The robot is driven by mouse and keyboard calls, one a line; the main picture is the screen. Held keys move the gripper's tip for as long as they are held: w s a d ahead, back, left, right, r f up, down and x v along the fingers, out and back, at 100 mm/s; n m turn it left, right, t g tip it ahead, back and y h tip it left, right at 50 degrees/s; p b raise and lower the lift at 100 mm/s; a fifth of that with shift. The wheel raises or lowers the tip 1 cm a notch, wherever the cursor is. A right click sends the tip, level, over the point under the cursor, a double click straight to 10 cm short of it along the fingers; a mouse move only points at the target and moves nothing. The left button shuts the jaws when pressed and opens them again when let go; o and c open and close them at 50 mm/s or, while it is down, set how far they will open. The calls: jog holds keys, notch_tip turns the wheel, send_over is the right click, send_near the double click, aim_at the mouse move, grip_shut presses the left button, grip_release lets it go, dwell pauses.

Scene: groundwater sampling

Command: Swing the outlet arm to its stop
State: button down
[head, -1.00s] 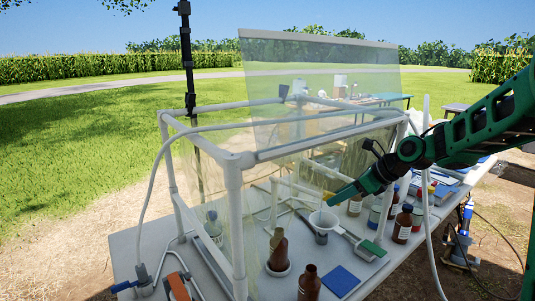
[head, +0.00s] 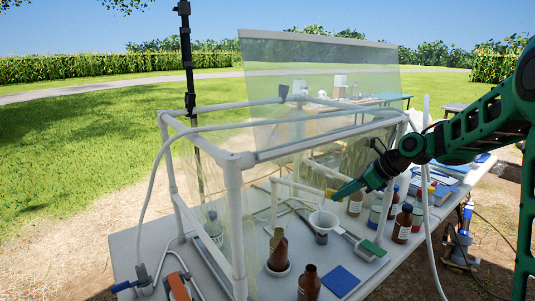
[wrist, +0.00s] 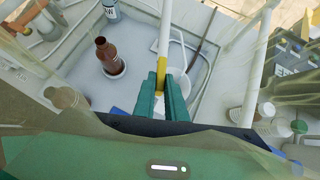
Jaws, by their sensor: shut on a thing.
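The outlet arm is a white pipe with a yellow end section. It shows in the head view (head: 300,186) inside the clear-walled frame and in the wrist view (wrist: 164,35). My gripper (head: 336,196) reaches in from the right, its green fingers closed around the yellow section, as the wrist view shows (wrist: 161,88). The pipe runs away from my fingers toward the top of the wrist view. A white funnel (head: 323,220) stands below my fingertips; in the wrist view my fingers partly hide it. Any stop for the arm cannot be made out.
Brown bottles (head: 279,250) stand at the front, one in a white dish, with a blue pad (head: 341,281) close by. More bottles (head: 402,224) crowd the right side. White frame posts (head: 234,225) and clear sheets enclose the space. A white hose (head: 428,200) hangs near my arm.

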jog(key=shift+w+d+n+g+y, duration=0.15)
jog(key=shift+w+d+n+g, duration=0.2)
jog(key=shift+w, duration=0.4)
jog(key=shift+w+d+n+g+y, duration=0.25)
jog(key=shift+w+d+n, duration=0.2)
jog(key=shift+w, duration=0.35)
jog(key=shift+w+d+n+g+y, duration=0.1)
jog(key=shift+w+d+n+g, duration=0.25)
jog(key=shift+w, duration=0.4)
jog(key=c, duration=1.6)
grip_release()
jog(key=shift+c, duration=0.2)
jog(key=shift+d+r, duration=0.15)
